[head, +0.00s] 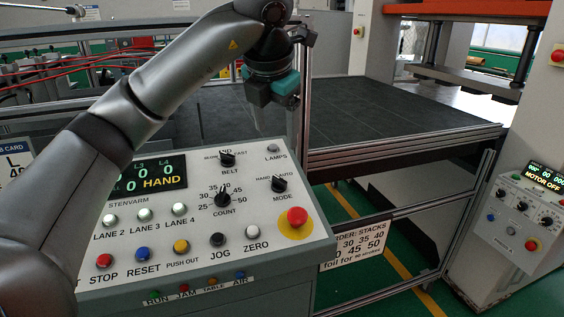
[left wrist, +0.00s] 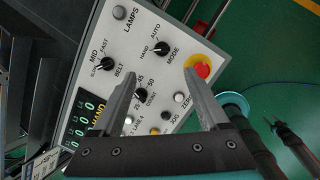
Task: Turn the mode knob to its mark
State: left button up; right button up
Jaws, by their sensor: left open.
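The mode knob (head: 279,184) is a black knob at the right of the sloped control panel, with HAND and AUTO marks above it. In the left wrist view the mode knob (left wrist: 162,48) stands just beyond the fingertips, untouched; its exact pointer direction is hard to tell. The panel display (head: 152,177) reads HAND. My left gripper (head: 258,128) points down above the panel's back edge, apart from the knob. Its two fingers (left wrist: 162,82) are spread and empty in the left wrist view.
The belt knob (head: 227,159), the count knob (head: 223,198) and a red emergency button (head: 296,217) on yellow surround the mode knob. Coloured push buttons line the panel's front. A metal frame post (head: 300,100) stands just right of my gripper. A dark table (head: 400,115) lies behind.

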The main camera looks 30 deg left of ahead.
pick_arm(q)
notch_tip(320, 180, down, 2)
jog(key=b, duration=0.2)
send_near(280, 179)
notch_tip(280, 179, down, 2)
jog(key=x, duration=0.2)
jog(key=p+x, duration=0.1)
jog(key=x, duration=0.2)
jog(key=shift+w+a+f, duration=0.1)
jog(key=shift+w+a, duration=0.15)
jog(key=shift+w, duration=0.2)
jog(key=shift+w+a+f, duration=0.1)
jog(key=shift+w+f, duration=0.15)
jog(key=shift+f, duration=0.25)
pick_arm(e)
jog(key=shift+g, duration=0.4)
jog(key=s, duration=0.1)
jog(key=s+d+f, duration=0.1)
jog(key=s, duration=0.2)
jog(key=shift+s+d+f, duration=0.15)
pick_arm(q)
jog(key=c, duration=0.6)
grip_shut()
pick_arm(e)
jog(key=shift+d, duration=0.3)
